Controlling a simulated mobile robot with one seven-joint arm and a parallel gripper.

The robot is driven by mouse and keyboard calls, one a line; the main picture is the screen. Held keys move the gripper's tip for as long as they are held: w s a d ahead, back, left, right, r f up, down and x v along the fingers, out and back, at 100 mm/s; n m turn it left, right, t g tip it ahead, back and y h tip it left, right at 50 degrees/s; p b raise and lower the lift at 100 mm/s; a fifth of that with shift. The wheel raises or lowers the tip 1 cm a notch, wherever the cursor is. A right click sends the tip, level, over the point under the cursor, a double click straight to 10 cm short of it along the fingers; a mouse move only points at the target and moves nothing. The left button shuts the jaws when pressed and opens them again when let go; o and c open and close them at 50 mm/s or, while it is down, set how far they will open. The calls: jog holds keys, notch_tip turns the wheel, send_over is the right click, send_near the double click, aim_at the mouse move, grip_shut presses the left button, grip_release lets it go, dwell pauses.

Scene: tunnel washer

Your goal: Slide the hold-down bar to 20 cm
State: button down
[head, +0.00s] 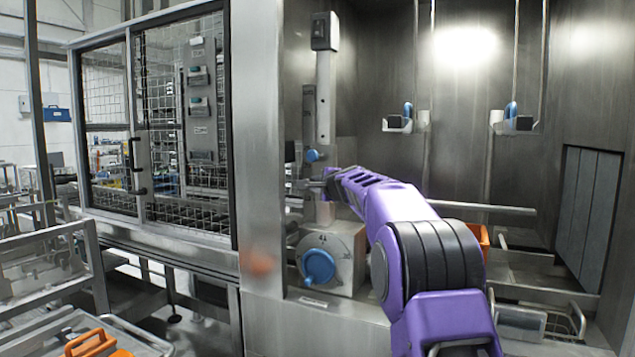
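A grey horizontal bar (485,208), which looks like the hold-down bar, runs to the right behind my purple arm inside the steel washer chamber. Its left part is hidden by my arm. An upright metal post (323,100) stands at the chamber's left side, with a blue knob (313,155) low on it. My gripper (303,185) points left at the post, just below the blue knob. The fingers are small and dark there; I cannot tell whether they touch or hold anything. No 20 cm mark is readable.
A grey box with a large blue dial (317,266) sits below my gripper. Two hanging rods with blue-topped holders (398,120) are at the back. An orange bin (481,238) is partly behind my arm. A steel cabinet wall (258,170) stands close on the left.

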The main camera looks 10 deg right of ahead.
jog(key=shift+f, duration=0.5)
jog(key=c, duration=0.8)
grip_release()
jog(key=shift+w, duration=0.1)
jog(key=shift+c, duration=0.2)
jog(key=shift+r, duration=0.2)
jog(key=shift+s, duration=0.2)
jog(key=b+v, duration=0.1)
jog(key=v, duration=1.6)
jog(key=shift+b, duration=0.35)
